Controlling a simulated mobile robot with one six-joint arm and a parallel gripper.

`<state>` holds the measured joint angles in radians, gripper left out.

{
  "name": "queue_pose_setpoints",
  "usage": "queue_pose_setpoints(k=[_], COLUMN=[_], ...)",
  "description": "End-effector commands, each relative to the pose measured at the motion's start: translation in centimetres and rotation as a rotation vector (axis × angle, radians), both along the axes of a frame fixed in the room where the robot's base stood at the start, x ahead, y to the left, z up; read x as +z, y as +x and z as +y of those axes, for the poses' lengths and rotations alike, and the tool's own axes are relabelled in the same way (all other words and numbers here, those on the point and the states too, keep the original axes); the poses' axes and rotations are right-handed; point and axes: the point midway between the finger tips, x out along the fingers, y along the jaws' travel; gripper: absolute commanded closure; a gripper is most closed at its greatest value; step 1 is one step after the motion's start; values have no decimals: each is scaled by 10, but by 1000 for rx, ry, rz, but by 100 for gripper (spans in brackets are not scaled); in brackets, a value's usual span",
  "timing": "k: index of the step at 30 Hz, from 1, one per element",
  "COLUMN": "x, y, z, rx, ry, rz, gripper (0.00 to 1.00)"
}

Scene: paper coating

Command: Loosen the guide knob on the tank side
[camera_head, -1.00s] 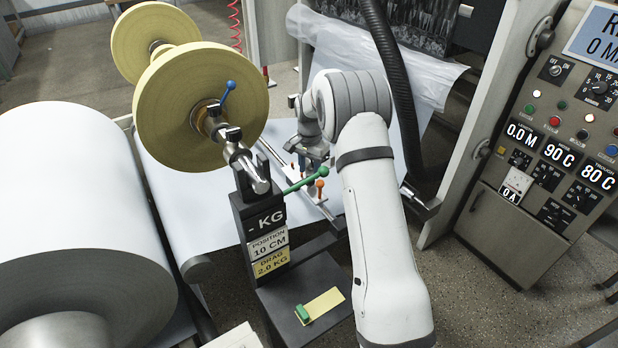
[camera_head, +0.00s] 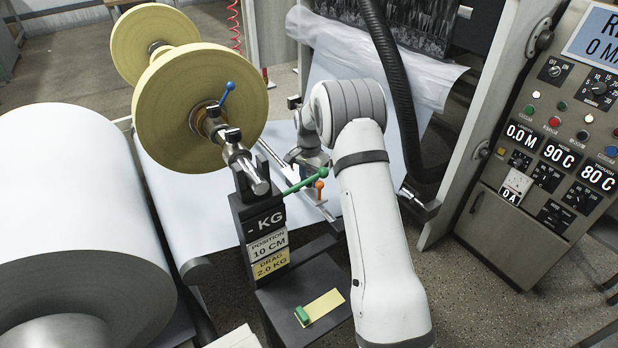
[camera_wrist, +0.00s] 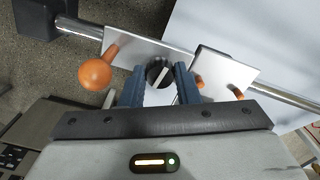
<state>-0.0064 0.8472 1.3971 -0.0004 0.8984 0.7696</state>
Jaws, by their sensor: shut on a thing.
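In the wrist view a round black knob (camera_wrist: 159,72) with a pale bar across its face sits on a silver guide plate (camera_wrist: 130,48) on a metal rail (camera_wrist: 85,29). My gripper (camera_wrist: 159,82) has its two blue fingers on either side of this knob, shut on it. An orange ball handle (camera_wrist: 96,73) sticks out from the plate to the left. In the head view my wrist hides the knob and fingertips; an orange handle (camera_head: 319,185) shows below.
A green-tipped lever (camera_head: 306,181) on the dark stand (camera_head: 262,215) is close to my wrist. A yellow roll (camera_head: 200,107) stands left, a black hose (camera_head: 397,85) behind my arm. The control cabinet (camera_head: 550,150) is right.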

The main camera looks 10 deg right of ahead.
Motion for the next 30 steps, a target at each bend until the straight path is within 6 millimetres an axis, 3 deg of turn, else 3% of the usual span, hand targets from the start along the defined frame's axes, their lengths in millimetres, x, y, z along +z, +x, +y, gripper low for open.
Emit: queue_pose_setpoints(k=[14,30], x=[1,2], y=[1,1], z=[0,-1], rx=[145,640], ry=[0,-1], rz=[-3,-4], gripper=[94,94])
